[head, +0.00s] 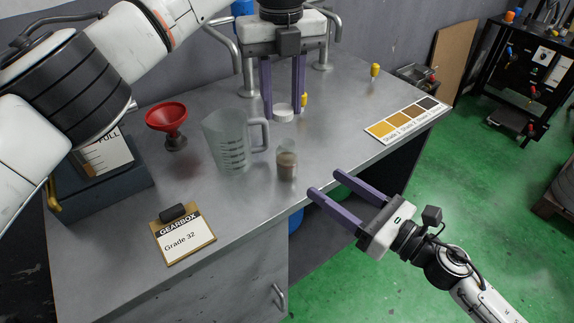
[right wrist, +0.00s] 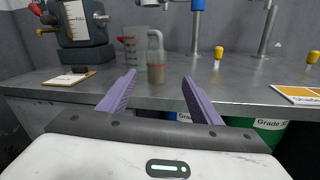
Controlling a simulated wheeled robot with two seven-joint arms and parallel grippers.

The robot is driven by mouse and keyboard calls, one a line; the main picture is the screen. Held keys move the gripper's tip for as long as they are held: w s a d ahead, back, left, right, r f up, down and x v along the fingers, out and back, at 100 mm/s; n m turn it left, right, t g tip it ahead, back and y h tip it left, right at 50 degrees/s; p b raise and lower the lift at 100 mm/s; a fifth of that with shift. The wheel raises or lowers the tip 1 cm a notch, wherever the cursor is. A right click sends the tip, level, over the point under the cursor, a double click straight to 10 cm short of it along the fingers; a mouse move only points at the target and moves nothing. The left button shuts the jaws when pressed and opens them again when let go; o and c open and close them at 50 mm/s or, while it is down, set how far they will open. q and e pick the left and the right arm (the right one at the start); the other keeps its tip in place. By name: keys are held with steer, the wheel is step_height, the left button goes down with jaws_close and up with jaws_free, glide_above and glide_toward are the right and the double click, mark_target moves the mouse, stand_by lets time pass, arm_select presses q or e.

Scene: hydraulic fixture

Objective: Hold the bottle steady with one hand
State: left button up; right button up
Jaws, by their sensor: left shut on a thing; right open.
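The bottle (head: 287,165) is a small clear jar with brown contents, upright near the bench's front edge. It has no lid on it and also shows in the right wrist view (right wrist: 156,68), ahead of the fingers. My left gripper (head: 283,112) points down behind the bottle in the head view, shut on a round white cap (head: 283,113), apart from the bottle. My right gripper (head: 338,186) is open and empty, off the bench's front edge to the right of the bottle. Its open fingers (right wrist: 155,92) point toward the bench in the right wrist view.
A clear measuring jug (head: 227,143) stands just left of the bottle, its handle toward it. A red funnel (head: 167,117), a Gearbox clipboard (head: 184,238) and a grade colour chart (head: 406,118) lie around. The bench front right of the bottle is clear.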

mark_target(295, 165)
arm_select(q)
steer(key=shift+d+r+n, duration=0.1)
steer(key=shift+d+n, duration=0.4)
steer(key=shift+n, duration=0.6)
arm_select(e)
steer(key=shift+a+r+n+g+y, duration=0.1)
steer(key=shift+n+g+y, duration=0.1)
steer(key=shift+n, duration=0.45)
steer(key=shift+a+r+n+g+y, duration=0.1)
steer(key=shift+n+g, duration=0.1)
steer(key=shift+n, duration=0.45)
steer(key=x, duration=1.2)
steer(key=shift+c, duration=0.4)
jaws_close()
arm_select(q)
steer(key=shift+a+f, duration=0.1)
steer(key=shift+f, duration=2.45)
